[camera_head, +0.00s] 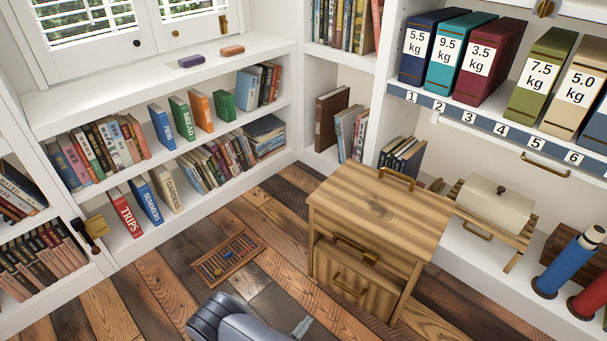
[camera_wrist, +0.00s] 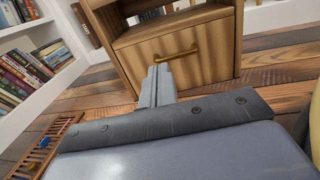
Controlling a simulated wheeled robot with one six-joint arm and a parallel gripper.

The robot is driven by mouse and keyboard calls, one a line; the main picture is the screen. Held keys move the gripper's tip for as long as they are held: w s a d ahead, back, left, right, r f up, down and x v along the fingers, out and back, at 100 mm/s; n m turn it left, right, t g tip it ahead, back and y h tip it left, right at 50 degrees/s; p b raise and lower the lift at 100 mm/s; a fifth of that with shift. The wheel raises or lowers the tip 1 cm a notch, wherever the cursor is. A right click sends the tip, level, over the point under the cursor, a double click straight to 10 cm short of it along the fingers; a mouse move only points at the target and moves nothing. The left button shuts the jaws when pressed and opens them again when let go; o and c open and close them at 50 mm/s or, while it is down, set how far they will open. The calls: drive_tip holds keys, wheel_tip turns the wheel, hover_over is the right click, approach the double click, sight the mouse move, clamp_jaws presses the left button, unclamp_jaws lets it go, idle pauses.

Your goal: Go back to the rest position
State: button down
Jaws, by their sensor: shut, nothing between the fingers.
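My gripper (camera_wrist: 158,84) shows in the wrist view with its fingers shut together and empty. It points toward the lower front of a small wooden cabinet (camera_wrist: 185,68) with a brass handle, and I cannot tell how far apart they are. In the head view part of my arm is at the bottom centre, and the gripper (camera_head: 301,327) shows low over the plank floor. The wooden cabinet (camera_head: 375,205) stands to the right of it, with a drawer front and handles facing the room.
An abacus-like wooden frame (camera_head: 228,259) lies on the floor left of the cabinet. White shelves (camera_head: 190,141) with books line the left and back. Numbered weight binders (camera_head: 490,62) stand on the right shelf. A bench with a pale box (camera_head: 495,205) and a blue cylinder (camera_head: 570,262) are at right.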

drive_tip(key=shift+p+v, duration=0.35)
drive_tip(key=shift+v, duration=2)
